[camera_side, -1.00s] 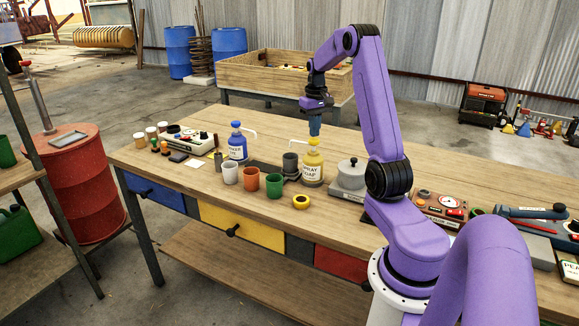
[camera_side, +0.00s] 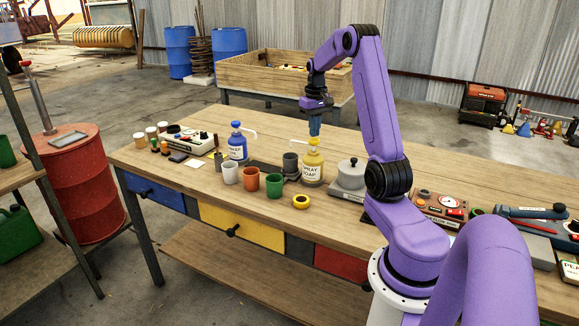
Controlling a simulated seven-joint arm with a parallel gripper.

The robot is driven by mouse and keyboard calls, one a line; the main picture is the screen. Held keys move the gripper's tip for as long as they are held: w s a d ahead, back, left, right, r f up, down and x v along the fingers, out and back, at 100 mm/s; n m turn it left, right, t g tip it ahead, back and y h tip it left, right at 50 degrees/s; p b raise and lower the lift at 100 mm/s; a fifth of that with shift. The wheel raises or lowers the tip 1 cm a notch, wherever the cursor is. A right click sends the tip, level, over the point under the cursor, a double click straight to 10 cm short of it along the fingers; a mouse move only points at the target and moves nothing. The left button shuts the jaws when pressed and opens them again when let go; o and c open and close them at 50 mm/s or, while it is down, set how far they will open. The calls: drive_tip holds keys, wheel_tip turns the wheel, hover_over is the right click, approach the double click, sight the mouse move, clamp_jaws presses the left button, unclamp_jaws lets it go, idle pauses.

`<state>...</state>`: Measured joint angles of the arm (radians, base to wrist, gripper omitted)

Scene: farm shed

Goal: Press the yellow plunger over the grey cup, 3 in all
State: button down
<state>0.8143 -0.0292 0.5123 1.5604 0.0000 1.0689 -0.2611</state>
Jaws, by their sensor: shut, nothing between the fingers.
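The yellow pump bottle (camera_side: 313,167) stands upright on the bench with a label reading "spray soap". Its yellow plunger (camera_side: 314,141) is at the top, and its spout points left over the grey cup (camera_side: 290,162). My gripper (camera_side: 314,134) points straight down directly above the plunger, its fingers shut and empty. The tips are at or very near the plunger top; I cannot tell whether they touch. The inside of the grey cup is not clear from here.
A blue pump bottle (camera_side: 237,146) stands to the left. White (camera_side: 230,174), orange (camera_side: 251,179) and green (camera_side: 273,186) cups stand in front. A grey pot-like device (camera_side: 351,176) stands close on the right.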

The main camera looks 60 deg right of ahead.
sight(314, 139)
drive_tip(key=shift+f, duration=1.7)
drive_tip(key=shift+r, duration=1.95)
drive_tip(key=shift+f, duration=0.15)
drive_tip(key=shift+f, duration=1.75)
drive_tip(key=shift+r, duration=1.9)
